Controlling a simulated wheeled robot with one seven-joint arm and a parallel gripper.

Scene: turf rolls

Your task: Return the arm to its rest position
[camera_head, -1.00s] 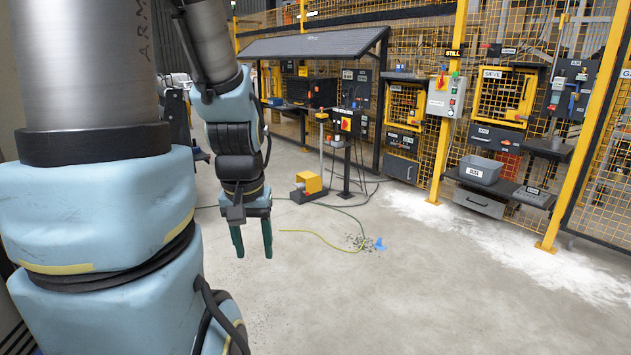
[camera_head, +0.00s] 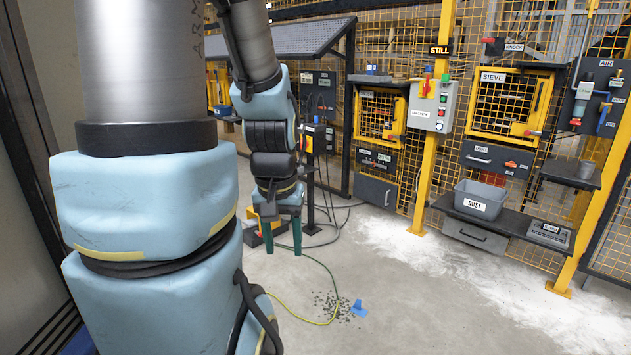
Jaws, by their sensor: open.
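My gripper (camera_head: 283,250) hangs at the end of my arm, left of the picture's middle. Its two green fingers point down and stand apart, with nothing seen between them. It is in the air above the concrete floor, in front of a yellow and dark box. My arm is folded, with the upper link rising out of the picture and the forearm bent downward.
A grey bin marked DUST (camera_head: 480,199) stands on a dark shelf at the right. A yellow mesh fence (camera_head: 385,118) with panels runs behind. Dark crumbs (camera_head: 335,308), a blue piece (camera_head: 359,307) and a yellow-green cable (camera_head: 300,318) lie on the floor. White powder (camera_head: 400,245) lies along the fence.

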